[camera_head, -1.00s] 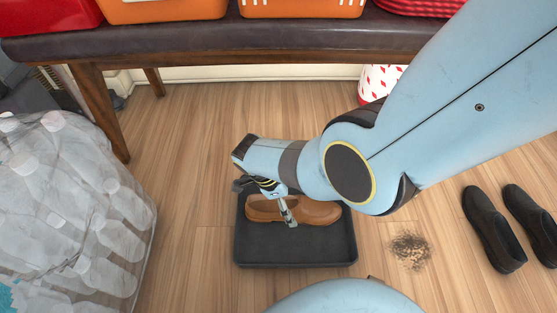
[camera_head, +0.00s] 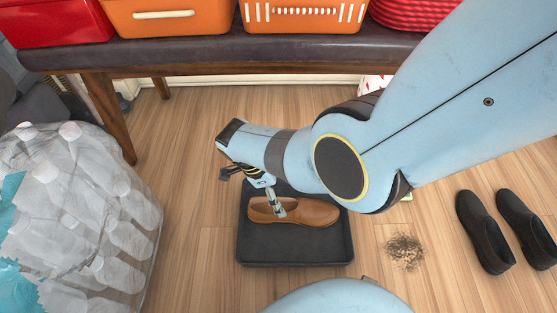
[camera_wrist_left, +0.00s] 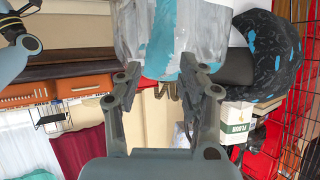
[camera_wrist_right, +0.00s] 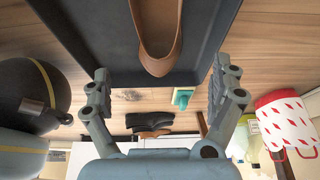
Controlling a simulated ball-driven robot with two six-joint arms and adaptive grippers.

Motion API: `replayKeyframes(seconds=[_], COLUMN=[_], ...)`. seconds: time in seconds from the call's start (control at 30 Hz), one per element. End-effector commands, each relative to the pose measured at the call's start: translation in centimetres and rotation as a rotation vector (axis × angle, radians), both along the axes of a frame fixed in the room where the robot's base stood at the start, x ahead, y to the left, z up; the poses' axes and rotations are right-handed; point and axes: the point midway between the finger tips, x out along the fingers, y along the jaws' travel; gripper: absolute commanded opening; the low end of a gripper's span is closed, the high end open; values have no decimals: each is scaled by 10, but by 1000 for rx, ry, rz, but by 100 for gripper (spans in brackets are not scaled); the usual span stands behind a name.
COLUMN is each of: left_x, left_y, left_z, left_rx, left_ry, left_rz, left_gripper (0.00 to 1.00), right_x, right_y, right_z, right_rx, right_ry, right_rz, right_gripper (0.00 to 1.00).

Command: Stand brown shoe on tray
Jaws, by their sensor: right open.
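The brown shoe (camera_head: 312,212) rests sole down on the dark tray (camera_head: 296,255), its opening facing up and its toe to the right in the head view. It also shows in the right wrist view (camera_wrist_right: 158,45), over the dark tray surface (camera_wrist_right: 90,35). My right gripper (camera_head: 271,203) is above the heel end of the shoe. In the right wrist view my right gripper (camera_wrist_right: 162,88) has its fingers spread wide with nothing between them. My left gripper (camera_wrist_left: 165,78) shows only in its own wrist view. Its fingers are apart, with a clear plastic pack (camera_wrist_left: 170,35) beyond them.
Black shoes (camera_head: 485,232) stand on the floor at the right, near a dirt patch (camera_head: 405,251). A wrapped bottle pack (camera_head: 90,215) fills the left. A bench (camera_head: 240,58) with orange and red totes runs along the back. Floor is free between the pack and tray.

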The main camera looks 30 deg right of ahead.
Motion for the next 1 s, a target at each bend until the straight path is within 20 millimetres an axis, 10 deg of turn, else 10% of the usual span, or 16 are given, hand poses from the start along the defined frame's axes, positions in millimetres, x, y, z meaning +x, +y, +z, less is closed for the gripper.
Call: replayKeyframes(seconds=[0.7, 1.0], left_x=[-26, -25], left_y=[3, 3], left_z=[-24, -23], left_rx=[1, 1], left_ry=[130, 129], left_rz=[12, 12], left_gripper=[40, 40], right_x=[16, 38], right_y=[-8, -37], right_z=[11, 129], right_rx=[92, -39], right_ry=[-170, -591], right_rz=[231, 891], right_gripper=[94, 94])
